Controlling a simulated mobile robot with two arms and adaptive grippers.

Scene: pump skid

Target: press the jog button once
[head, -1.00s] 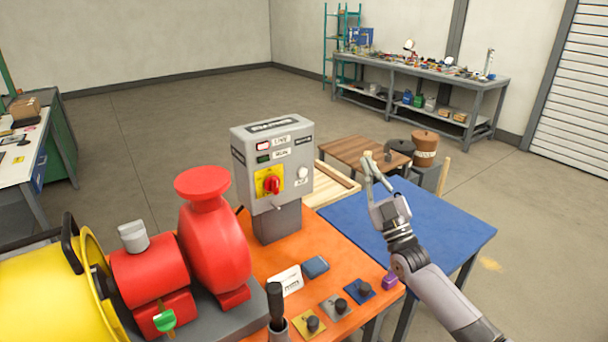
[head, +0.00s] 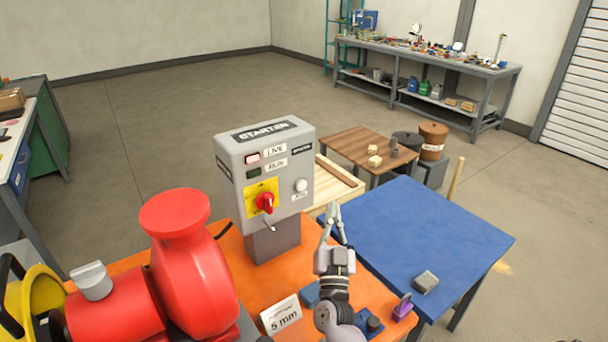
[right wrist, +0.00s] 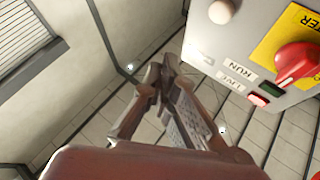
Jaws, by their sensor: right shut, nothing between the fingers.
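The jog button is a round white button (head: 301,185) low on the right of the grey starter box's front (head: 285,209); it also shows in the right wrist view (right wrist: 221,11) at the top. The box has a red rotary switch (head: 265,202) on a yellow plate, a red lamp marked LIVE (head: 252,159) and a dark green lamp marked RUN (head: 254,172). My right gripper (head: 332,209) is shut and empty, pointing up, to the right of and below the button in the head view. It appears apart from the box. My left gripper is not in view.
A red pump (head: 185,255) stands left of the box on the orange bench (head: 262,300). A white "5 mm" card (head: 281,314) stands in front. A blue table (head: 430,235) with a small grey block (head: 425,282) is to the right. A wooden tray (head: 340,190) lies behind.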

